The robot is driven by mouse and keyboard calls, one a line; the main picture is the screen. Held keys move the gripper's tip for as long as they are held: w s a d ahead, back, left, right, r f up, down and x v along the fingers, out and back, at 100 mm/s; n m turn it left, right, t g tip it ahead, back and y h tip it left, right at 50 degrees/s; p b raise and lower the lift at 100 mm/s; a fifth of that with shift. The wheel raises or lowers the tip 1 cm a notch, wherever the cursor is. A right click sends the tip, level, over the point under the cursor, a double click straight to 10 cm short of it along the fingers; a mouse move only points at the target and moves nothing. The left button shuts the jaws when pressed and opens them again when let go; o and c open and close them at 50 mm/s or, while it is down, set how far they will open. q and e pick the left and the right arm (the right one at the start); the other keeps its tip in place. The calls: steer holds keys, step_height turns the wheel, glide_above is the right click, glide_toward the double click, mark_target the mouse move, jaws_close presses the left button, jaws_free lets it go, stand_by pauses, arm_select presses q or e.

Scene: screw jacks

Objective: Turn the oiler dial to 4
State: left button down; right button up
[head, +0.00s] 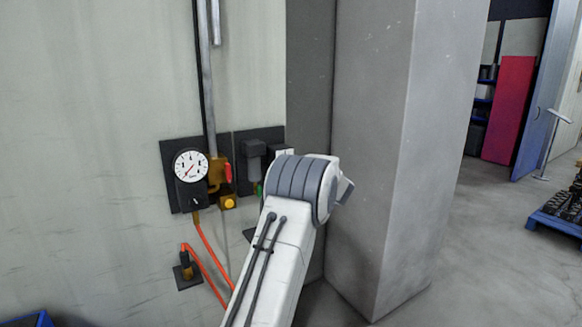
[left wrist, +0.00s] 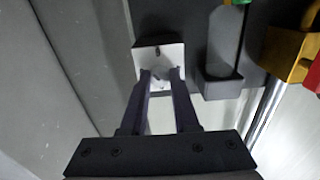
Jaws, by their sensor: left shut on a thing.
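The oiler's white dial plate (left wrist: 146,62) is at the top middle of the left wrist view, with a small dark mark on it. My left gripper (left wrist: 163,73) reaches onto the plate, its two dark fingers closed on the small grey dial knob between the tips. The fingers hide much of the knob, and its setting cannot be read. In the head view a corner of the white plate (head: 289,152) shows beside my arm, which hides the knob and my left gripper. My right gripper is in neither view.
A pressure gauge (head: 191,166), a red-handled valve (head: 228,173) and a dark filter unit (head: 254,162) are on the wall left of my arm. A grey pillar (head: 372,140) stands close on the right. Orange hoses (head: 207,250) hang below the gauge. Open floor lies beyond the pillar.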

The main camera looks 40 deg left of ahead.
arm_select(q)
steer(key=shift+f+n+b, duration=0.15)
steer(key=shift+n+b, duration=4.3)
steer(key=shift+n, duration=2.25)
steer(key=shift+f+n+b, duration=0.1)
steer(key=shift+n+b, duration=4.3)
steer(key=shift+n, duration=2.6)
steer(key=c, duration=0.7)
jaws_free()
steer(key=shift+r, duration=0.1)
steer(key=shift+o, duration=0.2)
steer(key=b+v, duration=0.4)
steer(key=v, duration=0.6)
steer(key=shift+d, duration=0.2)
